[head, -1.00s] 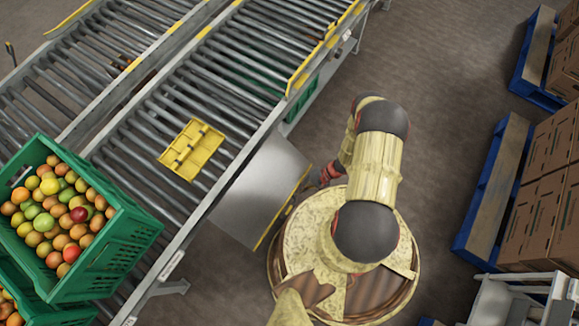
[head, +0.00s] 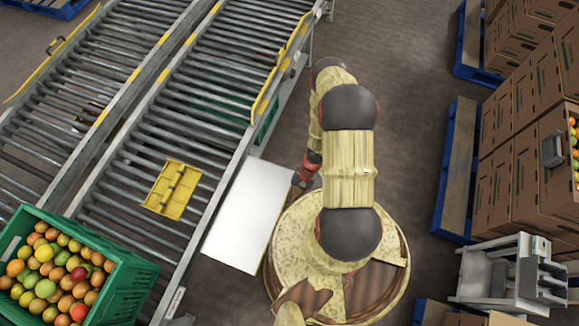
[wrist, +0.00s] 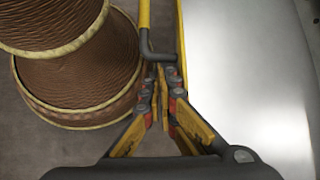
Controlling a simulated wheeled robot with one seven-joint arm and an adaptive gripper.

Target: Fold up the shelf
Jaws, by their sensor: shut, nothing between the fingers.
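The shelf (head: 246,215) is a pale flat panel on the right side of the roller conveyor (head: 205,115). It extends out beside the conveyor frame with a yellow strip along its outer edge. In the wrist view the shelf (wrist: 245,65) fills the right side, with its yellow edge and a dark bent bar close to the fingertips. My gripper (wrist: 161,82) is shut and empty, right at that edge; whether it touches cannot be told. In the head view my gripper (head: 298,184) is small and partly hidden by my arm, beside the shelf's outer edge.
A yellow plate (head: 173,190) lies on the rollers. Stacked brown boxes (head: 520,150), blue pallets (head: 457,165) and a grey metal stand (head: 505,280) are on the right. Floor between my base and the pallets is clear.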

